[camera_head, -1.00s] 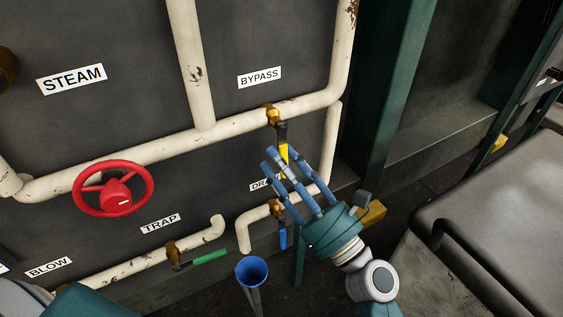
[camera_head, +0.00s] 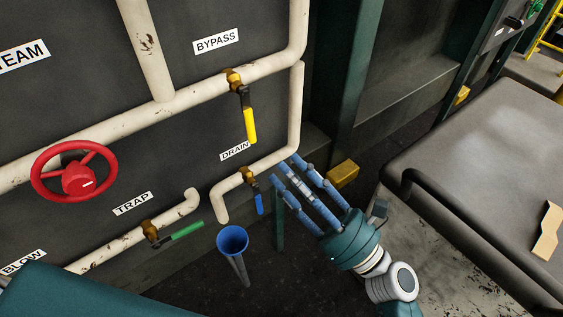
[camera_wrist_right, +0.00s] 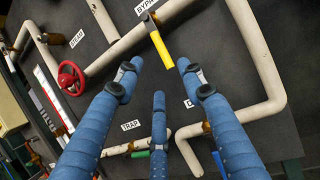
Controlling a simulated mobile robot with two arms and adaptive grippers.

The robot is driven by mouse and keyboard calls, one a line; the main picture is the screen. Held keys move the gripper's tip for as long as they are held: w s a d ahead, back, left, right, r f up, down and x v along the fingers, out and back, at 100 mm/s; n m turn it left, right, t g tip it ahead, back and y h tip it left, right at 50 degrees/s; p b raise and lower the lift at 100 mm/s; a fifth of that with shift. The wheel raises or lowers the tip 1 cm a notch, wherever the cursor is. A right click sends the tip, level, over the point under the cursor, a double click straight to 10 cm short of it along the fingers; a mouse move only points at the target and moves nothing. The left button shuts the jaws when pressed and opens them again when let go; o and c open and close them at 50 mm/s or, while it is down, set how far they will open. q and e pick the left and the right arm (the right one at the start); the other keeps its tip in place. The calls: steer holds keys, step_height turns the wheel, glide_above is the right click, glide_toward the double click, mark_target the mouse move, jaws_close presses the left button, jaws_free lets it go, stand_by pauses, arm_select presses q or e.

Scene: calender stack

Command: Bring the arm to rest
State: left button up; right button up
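My right gripper (camera_head: 288,170) is open and empty. Its blue fingers are spread and point up and left, beside the drain pipe, apart from the blue-handled drain valve (camera_head: 259,203). In the right wrist view the fingers (camera_wrist_right: 158,78) frame the panel, with the yellow bypass valve handle (camera_wrist_right: 161,50) beyond them. In the head view the yellow handle (camera_head: 250,126) hangs down from its pipe, clear of my fingers. Part of my teal arm shows at the bottom left. My left gripper is out of view.
A red handwheel (camera_head: 78,182), a green-handled trap valve (camera_head: 187,230) and a blue funnel (camera_head: 232,239) are left of the right gripper. A yellow block (camera_head: 342,173) is just beyond it. A dark padded surface (camera_head: 480,160) is close on the right.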

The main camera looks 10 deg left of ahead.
stand_by(0.4)
step_height(320, 180, down, 24)
steer(key=w+d+n+g+h, duration=0.1)
steer(key=w+n+g+h, duration=0.1)
steer(key=n+h, duration=0.35)
steer(key=s+d+f+n+g+h, duration=0.1)
steer(key=s+d+f+h, duration=0.15)
steer(key=f, duration=0.65)
steer(key=s+d+f+n+g+h, duration=0.1)
steer(key=d+f+n+h, duration=0.15)
steer(key=f, duration=0.65)
steer(key=s+d+f+n+g+h, duration=0.2)
steer(key=s+d+f+n+h, duration=0.15)
steer(key=s+d+f, duration=0.45)
steer(key=s+d+f+n+g+h, duration=0.15)
steer(key=s+d+f+n, duration=0.35)
steer(key=f, duration=0.5)
steer(key=s+d+f+n+g+h, duration=0.1)
steer(key=s+d+f+n, duration=0.3)
steer(key=s, duration=0.5)
steer(key=s+d+f+n+g+h, duration=0.2)
steer(key=s+d+f+n+h, duration=0.1)
steer(key=s+d, duration=0.4)
steer(key=s+f+n, duration=0.1)
steer(key=s+n, duration=0.1)
steer(key=s, duration=0.1)
steer(key=shift+s+f, duration=0.15)
steer(key=shift+f, duration=0.2)
